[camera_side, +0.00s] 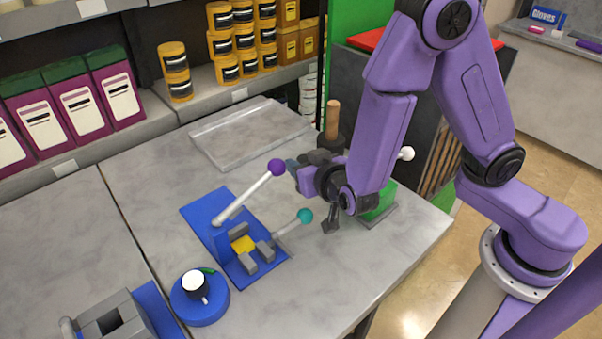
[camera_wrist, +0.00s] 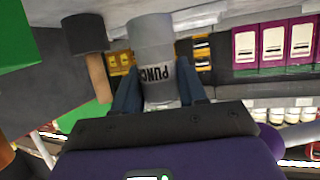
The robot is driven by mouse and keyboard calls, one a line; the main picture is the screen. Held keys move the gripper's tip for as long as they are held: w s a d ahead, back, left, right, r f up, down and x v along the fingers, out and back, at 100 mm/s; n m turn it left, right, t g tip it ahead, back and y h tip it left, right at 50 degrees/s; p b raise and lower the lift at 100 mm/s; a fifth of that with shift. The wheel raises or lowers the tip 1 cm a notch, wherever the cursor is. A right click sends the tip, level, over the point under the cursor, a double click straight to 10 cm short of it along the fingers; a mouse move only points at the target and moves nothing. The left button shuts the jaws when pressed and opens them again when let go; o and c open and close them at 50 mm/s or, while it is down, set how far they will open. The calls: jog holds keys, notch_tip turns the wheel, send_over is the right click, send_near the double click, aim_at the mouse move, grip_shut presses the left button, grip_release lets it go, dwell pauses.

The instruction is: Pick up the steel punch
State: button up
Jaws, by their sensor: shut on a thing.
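The steel punch (camera_wrist: 153,42) is a grey cylinder with a "PUNCH" label. In the wrist view it sits between the two blue fingers of my gripper (camera_wrist: 158,82), which is shut on it. That view appears upside down, with the pale worktop along the top edge at the punch's far end. In the side view my gripper (camera_side: 298,167) is low over the right part of the table, next to the hammer. I cannot clearly make out the punch there. Whether it touches the table is unclear.
A hammer (camera_side: 332,120) stands handle up close beside my gripper; its wooden handle (camera_wrist: 98,77) also shows in the wrist view. A blue fixture with levers (camera_side: 222,245) and a round blue base (camera_side: 200,308) stand in front left. A clear tray (camera_side: 250,138) lies behind.

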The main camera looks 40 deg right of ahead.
aim_at(305, 157)
notch_tip(305, 157, up, 10)
jog(key=shift+f, duration=0.1)
dwell(0.4)
